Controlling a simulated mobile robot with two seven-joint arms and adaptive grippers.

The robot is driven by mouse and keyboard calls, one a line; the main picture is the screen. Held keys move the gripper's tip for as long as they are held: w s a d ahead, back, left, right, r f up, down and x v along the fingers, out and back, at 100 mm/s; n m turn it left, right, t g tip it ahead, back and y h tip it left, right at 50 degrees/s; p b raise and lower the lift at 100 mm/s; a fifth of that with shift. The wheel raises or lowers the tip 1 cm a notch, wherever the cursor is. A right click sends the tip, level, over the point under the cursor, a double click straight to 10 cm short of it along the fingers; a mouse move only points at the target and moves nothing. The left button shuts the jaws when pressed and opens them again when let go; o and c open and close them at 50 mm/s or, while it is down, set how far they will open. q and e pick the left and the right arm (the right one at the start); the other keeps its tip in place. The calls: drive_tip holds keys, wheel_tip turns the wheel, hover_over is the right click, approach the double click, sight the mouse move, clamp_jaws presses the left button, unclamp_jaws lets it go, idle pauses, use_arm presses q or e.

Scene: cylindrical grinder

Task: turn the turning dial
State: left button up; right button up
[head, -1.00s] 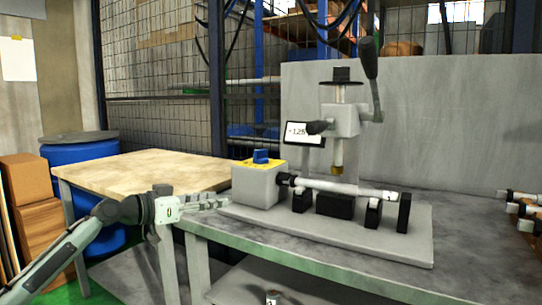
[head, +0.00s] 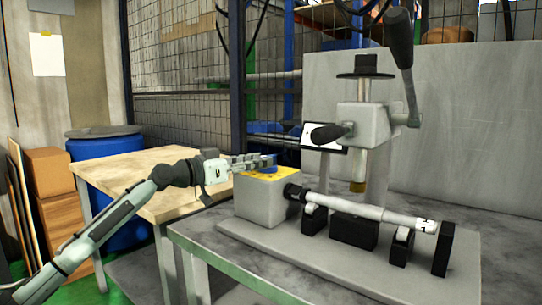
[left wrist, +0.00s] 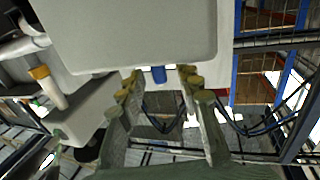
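The blue turning dial (head: 270,169) sits on the yellow top plate of a grey box (head: 262,203) at the left end of the grinder's base. My left gripper (head: 272,160) reaches in from the left, with its fingertips at the dial and partly covering it. In the left wrist view, the dial (left wrist: 159,74) shows as a small blue piece between the two spread fingers (left wrist: 158,84), with a gap on both sides. The left gripper is open and looks empty. My right gripper is not in view.
A shaft (head: 365,212) lies on black supports right of the box. A grey press with a lever (head: 400,40) and a display stand behind it. A wooden table (head: 135,178) and blue barrel (head: 105,150) are at left. A grey panel rises behind the bench.

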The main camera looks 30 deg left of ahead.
use_arm(q)
drive_tip(key=shift+p+x, duration=0.5)
drive_tip(key=shift+x, duration=1.55)
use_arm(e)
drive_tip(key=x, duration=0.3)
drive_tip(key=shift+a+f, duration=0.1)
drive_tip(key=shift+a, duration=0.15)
use_arm(q)
clamp_jaws()
